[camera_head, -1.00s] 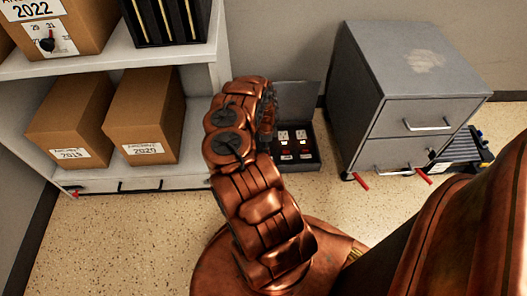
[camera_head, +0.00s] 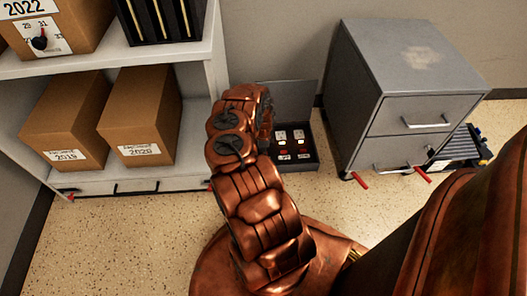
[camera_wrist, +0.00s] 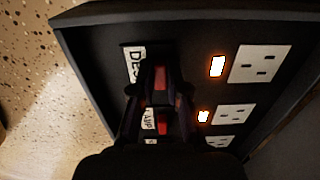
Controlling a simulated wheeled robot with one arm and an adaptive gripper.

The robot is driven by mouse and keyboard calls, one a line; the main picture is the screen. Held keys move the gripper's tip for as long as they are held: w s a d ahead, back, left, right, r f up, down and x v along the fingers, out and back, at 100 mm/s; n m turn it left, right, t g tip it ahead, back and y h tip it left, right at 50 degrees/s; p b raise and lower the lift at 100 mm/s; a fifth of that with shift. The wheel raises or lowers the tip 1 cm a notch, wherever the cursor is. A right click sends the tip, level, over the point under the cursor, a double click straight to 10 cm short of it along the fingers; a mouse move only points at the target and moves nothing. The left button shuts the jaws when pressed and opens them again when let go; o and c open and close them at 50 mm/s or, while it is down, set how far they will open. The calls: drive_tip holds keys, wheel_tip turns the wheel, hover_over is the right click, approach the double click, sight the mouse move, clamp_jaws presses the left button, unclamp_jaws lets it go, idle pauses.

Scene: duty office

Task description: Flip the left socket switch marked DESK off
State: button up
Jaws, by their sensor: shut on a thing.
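The dark socket box (camera_head: 312,158) stands on the floor with its lid raised, left of the grey cabinet; it fills much of the wrist view (camera_wrist: 92,62). The white DESK label (camera_wrist: 134,66) lies beside a red switch (camera_wrist: 162,78). A lit indicator (camera_wrist: 217,66) and a white socket (camera_wrist: 262,64) are in line with that switch. My gripper (camera_wrist: 160,88) is over this switch, its fingers closed around it. The fingers hide part of the switch, so its tilt is unclear. In the head view my arm hides the gripper.
A second red switch (camera_wrist: 164,121), lit indicator (camera_wrist: 204,116) and socket (camera_wrist: 236,116) sit close by the fingers. The grey cabinet (camera_head: 365,100) stands right of the box, and the white shelf (camera_head: 200,115) with cardboard boxes stands left. Speckled floor in front is open.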

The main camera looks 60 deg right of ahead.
clamp_jaws()
drive_tip(key=shift+a, duration=0.1)
drive_tip(key=shift+s+a+r+p, duration=0.1)
drive_tip(key=shift+s+a+p, duration=0.35)
drive_tip(key=shift+a+p, duration=0.15)
drive_tip(key=shift+s+a, duration=0.45)
drive_tip(key=shift+a, duration=0.05)
drive_tip(key=o, duration=0.6)
unclamp_jaws()
drive_tip(key=shift+o, duration=0.3)
